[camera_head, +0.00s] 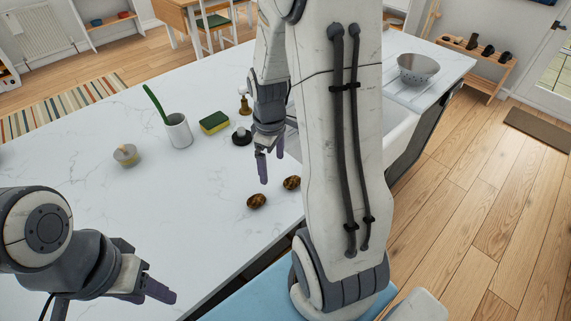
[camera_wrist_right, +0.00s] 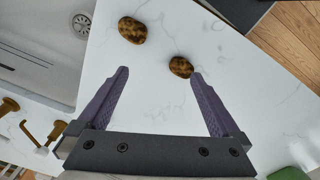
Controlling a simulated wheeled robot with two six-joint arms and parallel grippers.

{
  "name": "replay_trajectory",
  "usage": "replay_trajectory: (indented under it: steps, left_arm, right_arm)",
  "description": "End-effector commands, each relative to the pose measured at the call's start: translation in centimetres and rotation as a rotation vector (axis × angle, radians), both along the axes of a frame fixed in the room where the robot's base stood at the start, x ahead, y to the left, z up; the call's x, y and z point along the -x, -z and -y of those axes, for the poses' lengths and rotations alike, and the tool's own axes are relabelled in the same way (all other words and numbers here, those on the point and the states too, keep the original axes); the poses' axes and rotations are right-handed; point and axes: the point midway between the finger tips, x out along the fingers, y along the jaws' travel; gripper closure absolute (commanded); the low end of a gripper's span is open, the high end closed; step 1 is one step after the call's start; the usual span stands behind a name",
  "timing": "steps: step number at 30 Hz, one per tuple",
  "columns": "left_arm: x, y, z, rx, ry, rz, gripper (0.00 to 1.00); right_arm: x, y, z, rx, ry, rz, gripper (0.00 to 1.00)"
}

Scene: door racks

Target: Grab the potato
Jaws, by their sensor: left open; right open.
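Two brown mottled potatoes lie on the white marble counter. In the right wrist view, one potato (camera_wrist_right: 180,67) lies close to the right fingertip, and the other potato (camera_wrist_right: 132,30) lies further up and left, beyond the fingertips. My right gripper (camera_head: 270,167) is open and empty above the counter, pointing down near the potatoes; its purple fingers (camera_wrist_right: 160,75) are spread apart. My left gripper (camera_head: 158,291) is at the lower left, away from the potatoes, open and empty.
A sink (camera_head: 401,131) is right of my arm, with a colander (camera_head: 417,68) beyond.

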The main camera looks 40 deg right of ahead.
Motion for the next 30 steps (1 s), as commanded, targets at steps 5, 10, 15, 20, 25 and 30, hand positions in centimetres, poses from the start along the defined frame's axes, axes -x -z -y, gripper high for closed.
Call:
replay_trajectory:
  steps: [5, 10, 15, 20, 25, 30]
  left_arm:
    - [0.0, -1.7, 0.0, 0.000, -0.001, 0.000, 0.50]
    - [0.0, -2.0, 0.0, 0.000, -0.001, 0.000, 0.50]
    - [0.0, -2.3, 0.0, -0.001, -0.001, -0.001, 0.50]
    - [0.0, -2.4, 0.0, -0.001, -0.001, -0.001, 0.50]
    - [0.0, -3.2, 0.0, 0.000, -0.001, 0.000, 0.50]
    - [0.0, -4.0, 0.0, 0.000, 0.000, 0.000, 0.50]
  right_arm:
    - [0.9, 0.3, 5.1, 0.004, 0.027, -0.012, 0.00]
    - [1.1, 2.4, 6.0, 0.004, 0.025, -0.016, 0.00]
    - [1.0, 4.9, 6.0, 0.005, 0.024, -0.015, 0.00]
    - [1.0, 5.9, 6.1, 0.006, 0.025, -0.012, 0.00]
    - [0.8, 7.1, 6.2, 0.004, 0.026, -0.014, 0.00]
    - [0.5, 9.3, 6.5, 0.004, 0.025, -0.014, 0.00]
